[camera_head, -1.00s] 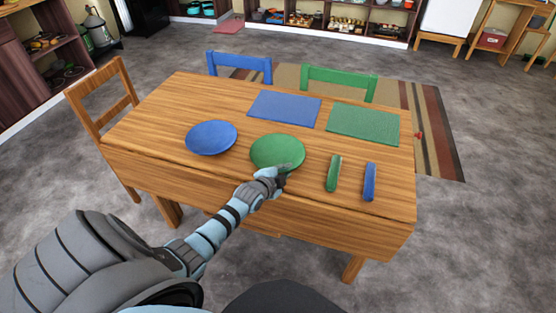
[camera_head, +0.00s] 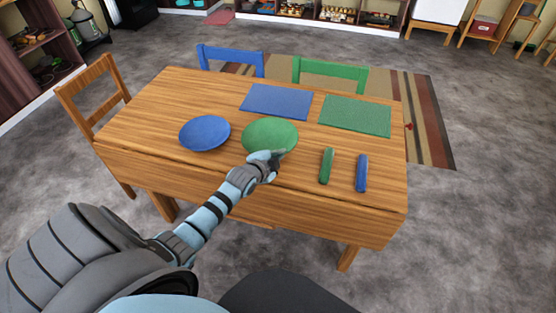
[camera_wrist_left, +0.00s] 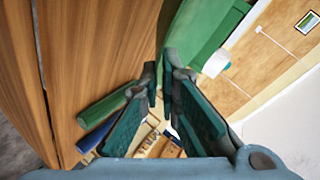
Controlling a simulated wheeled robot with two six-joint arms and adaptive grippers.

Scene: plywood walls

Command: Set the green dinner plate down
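The green dinner plate (camera_head: 268,134) is over the near middle of the wooden table (camera_head: 150,115), right of the blue plate (camera_head: 204,132). My left gripper (camera_head: 276,157) is at its near right rim. In the left wrist view my fingers (camera_wrist_left: 160,72) are closed together at the edge of the green plate (camera_wrist_left: 205,32), which appears held clear of the tabletop. The exact contact at the rim is small and partly hidden. My right gripper is not in view.
A green bar (camera_head: 326,166) and a blue bar (camera_head: 362,173) lie right of the gripper. A blue mat (camera_head: 277,101) and a green mat (camera_head: 355,116) lie at the far side, with bare wood between. Chairs stand at the left and far sides.

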